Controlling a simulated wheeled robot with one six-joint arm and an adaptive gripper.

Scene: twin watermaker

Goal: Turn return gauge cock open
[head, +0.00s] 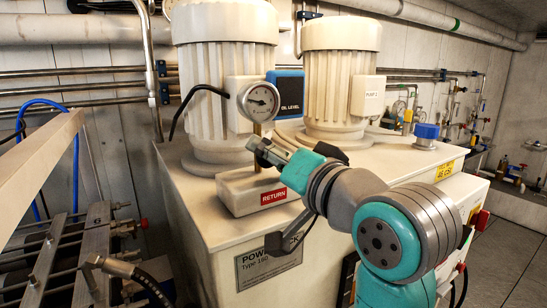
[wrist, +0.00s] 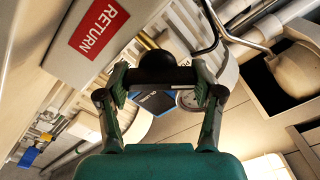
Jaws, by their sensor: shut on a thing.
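The return gauge (head: 258,101) is a round white dial on a brass stem (head: 257,130) above a white block with a red RETURN label (head: 273,197). My gripper (head: 265,150) reaches in from the right at the stem's foot, just above the block. In the wrist view my gripper (wrist: 160,80) has its two fingers on either end of a dark crossbar with a round black middle, the gauge cock handle (wrist: 157,68). The handle lies across the view between the pads. The RETURN label (wrist: 98,29) is at upper left. The dial is partly hidden behind the right finger.
Two large ribbed motors (head: 226,80) stand behind the gauge on the white tank. A black cable (head: 185,105) loops left of the gauge. A metal rack with hoses (head: 70,255) is at lower left. Open floor (head: 490,255) lies at right.

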